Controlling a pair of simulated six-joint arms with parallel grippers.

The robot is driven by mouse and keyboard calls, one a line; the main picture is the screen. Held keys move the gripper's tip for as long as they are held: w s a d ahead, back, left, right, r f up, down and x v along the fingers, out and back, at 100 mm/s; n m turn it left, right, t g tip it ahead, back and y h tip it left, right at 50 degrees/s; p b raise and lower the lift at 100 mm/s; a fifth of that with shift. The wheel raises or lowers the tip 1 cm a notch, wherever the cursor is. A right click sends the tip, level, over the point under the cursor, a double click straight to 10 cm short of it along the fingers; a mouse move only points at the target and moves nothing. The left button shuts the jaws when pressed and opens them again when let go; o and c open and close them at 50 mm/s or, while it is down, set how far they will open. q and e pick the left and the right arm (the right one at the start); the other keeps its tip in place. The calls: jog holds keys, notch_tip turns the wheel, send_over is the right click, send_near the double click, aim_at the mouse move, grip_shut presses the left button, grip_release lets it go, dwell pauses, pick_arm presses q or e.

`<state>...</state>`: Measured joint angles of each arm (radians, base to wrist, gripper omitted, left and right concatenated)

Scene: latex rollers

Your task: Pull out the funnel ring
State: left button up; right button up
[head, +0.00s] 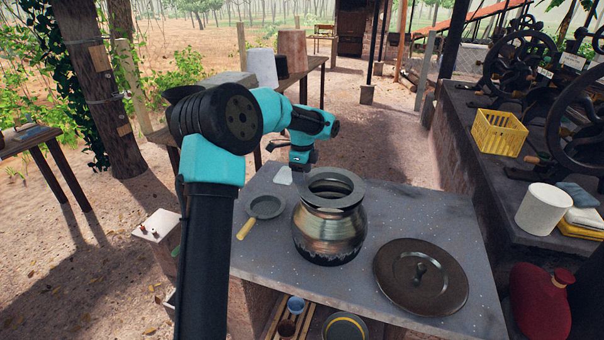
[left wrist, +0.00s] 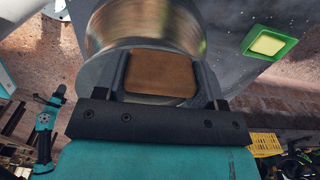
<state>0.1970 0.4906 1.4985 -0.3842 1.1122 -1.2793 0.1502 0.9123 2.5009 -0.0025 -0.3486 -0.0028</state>
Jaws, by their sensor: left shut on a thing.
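The metal pot (head: 328,235) stands upright on the speckled grey counter. The grey funnel ring (head: 345,203) sits at its mouth, looking level, with a dark opening in the middle. My right gripper does not show in the head view.
A round dark lid (head: 410,292) with a knob lies right of the pot. A small pan (head: 266,206) with a yellow handle lies to the left. A yellow crate (head: 498,133) and white cylinder (head: 543,209) stand on the right bench. Free counter shows between lid and back edge.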

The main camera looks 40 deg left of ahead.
pick_arm(q)
jog(key=shift+r, duration=0.2)
jog(key=shift+r, duration=2.3)
